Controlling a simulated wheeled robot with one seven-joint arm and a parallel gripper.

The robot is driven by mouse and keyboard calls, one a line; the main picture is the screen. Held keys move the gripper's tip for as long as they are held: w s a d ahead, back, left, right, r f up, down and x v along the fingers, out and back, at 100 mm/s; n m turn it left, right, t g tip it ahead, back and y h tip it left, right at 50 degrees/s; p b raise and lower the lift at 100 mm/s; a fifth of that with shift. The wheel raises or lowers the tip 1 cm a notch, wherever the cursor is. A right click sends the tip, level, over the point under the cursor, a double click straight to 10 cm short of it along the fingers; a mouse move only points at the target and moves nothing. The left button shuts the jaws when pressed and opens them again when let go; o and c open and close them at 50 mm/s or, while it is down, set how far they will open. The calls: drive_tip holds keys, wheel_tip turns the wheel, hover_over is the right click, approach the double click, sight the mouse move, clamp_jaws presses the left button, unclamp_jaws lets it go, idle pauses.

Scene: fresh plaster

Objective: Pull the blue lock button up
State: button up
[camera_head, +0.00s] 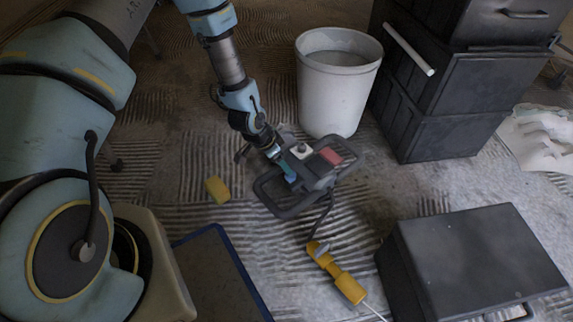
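A dark grey two-handled power tool (271,201) lies on the floor in the middle of the view. A small blue part (291,178), which looks like the lock button, shows on its upper side. A red button (331,156) and a pale square part with a knob (301,150) are to its right. My gripper (285,168) reaches down from above, with its tip right at the blue part. I cannot tell whether it touches the part or whether its fingers are open or shut; they are small and partly hidden.
A white bucket (334,100) stands just behind the tool. Black stacked cases (450,85) are at the back right, and a dark box (480,255) is at the front right. A yellow tool (338,274) and a yellow block (217,189) lie on the ridged floor nearby.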

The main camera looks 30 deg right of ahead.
drive_tip(key=v, duration=0.3)
drive_tip(key=shift+a+r+p, duration=0.15)
drive_tip(key=shift+r+p, duration=0.2)
drive_tip(key=shift+p, duration=0.05)
drive_tip(key=w+a+r+n+t+y, duration=0.1)
drive_tip(key=w+a+r+n, duration=0.35)
drive_tip(key=a+r, duration=0.45)
drive_tip(key=w+a+r+n+t+y, duration=0.1)
drive_tip(key=w+a+r+n+y, duration=0.15)
drive_tip(key=w+a+r, duration=0.5)
drive_tip(key=s+a+r+n, duration=0.45)
drive_tip(key=a+r, duration=0.25)
drive_tip(key=a, duration=0.2)
drive_tip(key=s+a+r+n, duration=0.3)
drive_tip(key=a+r+n, duration=0.35)
drive_tip(key=a, duration=0.35)
wheel_tip(320, 180, up, 37)
drive_tip(key=p, duration=3.6)
drive_tip(key=shift+s+m+y+p, duration=0.3)
drive_tip(key=shift+m+y, duration=0.05)
drive_tip(key=shift+m, duration=0.05)
